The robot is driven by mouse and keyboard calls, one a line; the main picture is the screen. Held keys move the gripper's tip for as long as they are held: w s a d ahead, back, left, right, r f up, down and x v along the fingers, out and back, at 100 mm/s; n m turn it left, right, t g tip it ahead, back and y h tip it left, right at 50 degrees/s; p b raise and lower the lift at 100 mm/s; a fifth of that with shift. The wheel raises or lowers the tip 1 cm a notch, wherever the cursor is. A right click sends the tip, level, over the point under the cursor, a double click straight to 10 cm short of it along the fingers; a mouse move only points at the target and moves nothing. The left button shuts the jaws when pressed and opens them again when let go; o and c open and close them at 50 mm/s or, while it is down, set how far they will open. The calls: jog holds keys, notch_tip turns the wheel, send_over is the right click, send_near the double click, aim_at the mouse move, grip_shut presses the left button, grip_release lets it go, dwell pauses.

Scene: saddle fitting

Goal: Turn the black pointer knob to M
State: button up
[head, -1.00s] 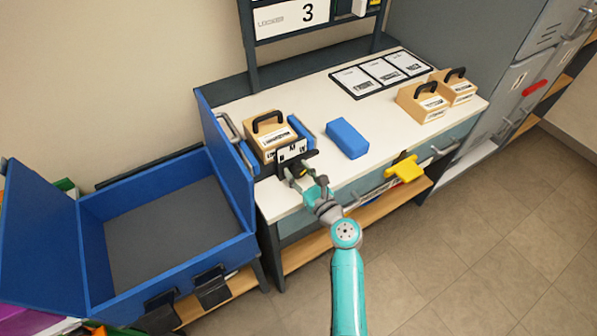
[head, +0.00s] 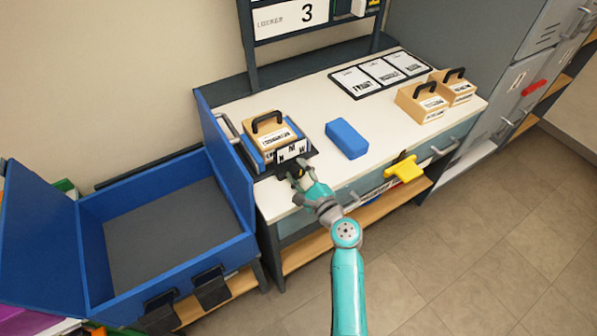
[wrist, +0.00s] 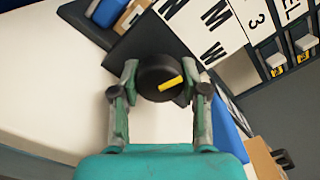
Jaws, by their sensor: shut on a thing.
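The black pointer knob (wrist: 150,74) with its yellow pointer shows in the wrist view. My gripper (wrist: 160,92) has one finger on each side of it and is shut on it. The yellow pointer aims to the right and slightly up in that view, roughly toward the W. The white letter plate (wrist: 198,25) behind the knob shows an M above the W and part of another letter. In the head view, the letter plate (head: 292,151) stands at the front of the fixture, and my gripper (head: 300,172) covers most of the knob.
A wooden block with a black handle (head: 266,134) sits in the fixture between blue parts. A blue block (head: 347,138) lies to its right on the white table (head: 300,95). Two more handled blocks (head: 420,104) stand farther right. An open blue case (head: 165,235) is at left.

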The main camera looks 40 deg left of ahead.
jog(key=shift+n, duration=1)
jog(key=o, duration=1.1)
jog(key=shift+o, duration=0.2)
jog(key=shift+d, duration=0.1)
jog(key=v, duration=1.1)
jog(key=shift+s+d, duration=0.2)
jog(key=shift+d, duration=0.15)
